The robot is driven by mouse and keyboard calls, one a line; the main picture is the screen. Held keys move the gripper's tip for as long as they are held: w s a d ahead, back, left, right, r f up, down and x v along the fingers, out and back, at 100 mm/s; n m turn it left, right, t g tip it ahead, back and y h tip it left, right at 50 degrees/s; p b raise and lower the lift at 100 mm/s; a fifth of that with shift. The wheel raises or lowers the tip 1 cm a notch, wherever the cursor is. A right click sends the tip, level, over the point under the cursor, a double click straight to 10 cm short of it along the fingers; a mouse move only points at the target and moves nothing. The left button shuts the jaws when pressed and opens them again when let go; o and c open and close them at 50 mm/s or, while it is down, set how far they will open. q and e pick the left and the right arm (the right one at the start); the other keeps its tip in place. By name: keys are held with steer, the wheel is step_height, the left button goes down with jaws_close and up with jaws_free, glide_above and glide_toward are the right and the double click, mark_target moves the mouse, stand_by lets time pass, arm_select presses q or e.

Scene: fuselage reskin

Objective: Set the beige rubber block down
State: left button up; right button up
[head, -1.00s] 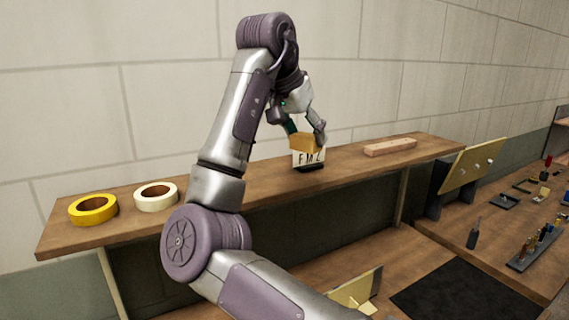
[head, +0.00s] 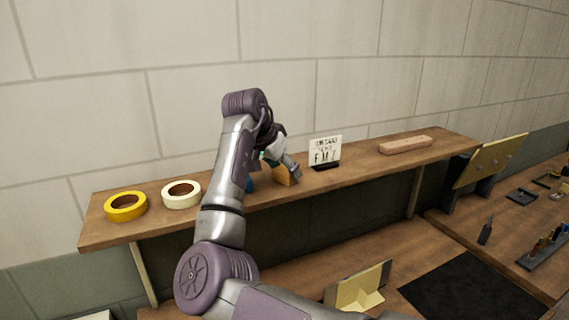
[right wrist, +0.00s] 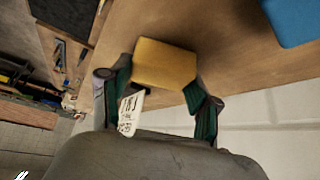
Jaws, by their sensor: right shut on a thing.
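The beige rubber block (head: 285,177) is a tan-orange block held by my right gripper (head: 281,168) over the wooden shelf (head: 232,204), near its front edge. In the right wrist view the block (right wrist: 164,63) sits between the two fingers of my right gripper (right wrist: 160,88), which is shut on it. I cannot tell whether the block's underside touches the shelf. My left gripper is not in view.
A blue object (head: 250,184) is just left of the block, partly hidden by my arm. A small sign (head: 325,150) stands to the right, then a pinkish bar (head: 405,144). Yellow tape (head: 126,206) and cream tape (head: 181,194) lie left.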

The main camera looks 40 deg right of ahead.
steer(key=shift+f, duration=0.1)
steer(key=o, duration=1)
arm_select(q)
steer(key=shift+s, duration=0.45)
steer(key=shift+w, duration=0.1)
arm_select(e)
steer(key=shift+a+r+b, duration=0.15)
steer(key=shift+r+b, duration=0.05)
steer(key=shift+b, duration=0.1)
arm_select(q)
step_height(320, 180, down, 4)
steer(key=b, duration=0.4)
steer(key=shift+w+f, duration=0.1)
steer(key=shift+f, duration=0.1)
arm_select(e)
steer(key=v, duration=1.1)
steer(key=shift+a+r, duration=0.1)
steer(key=shift+r, duration=0.15)
steer(key=shift+s, duration=0.1)
